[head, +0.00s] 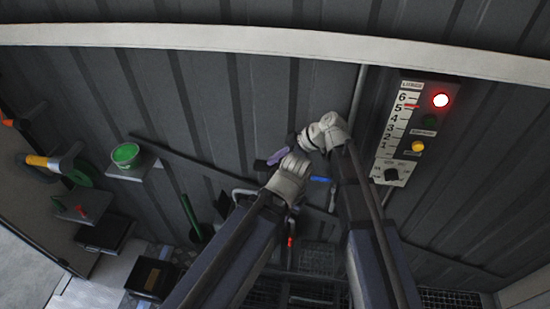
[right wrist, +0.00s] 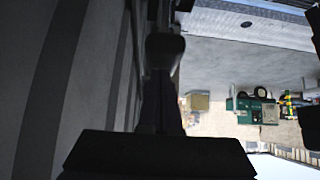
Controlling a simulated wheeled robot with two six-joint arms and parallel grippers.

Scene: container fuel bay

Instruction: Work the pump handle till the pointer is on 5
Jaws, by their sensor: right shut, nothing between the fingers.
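The gauge board (head: 398,130) is on the wall at the right, with a scale numbered up to 6. Its red pointer (head: 411,106) is at about the 5 mark, perhaps slightly above it. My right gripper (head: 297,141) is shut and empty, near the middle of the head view. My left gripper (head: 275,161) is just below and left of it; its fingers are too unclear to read. I cannot pick out the pump handle with certainty; my arms cover much of that area.
A red lamp (head: 440,100) is lit beside the scale, above a yellow knob (head: 418,146) and a black knob (head: 391,175). A green tub (head: 125,154) stands on a small shelf at the left. A long dark bar (head: 185,157) runs along the ribbed wall.

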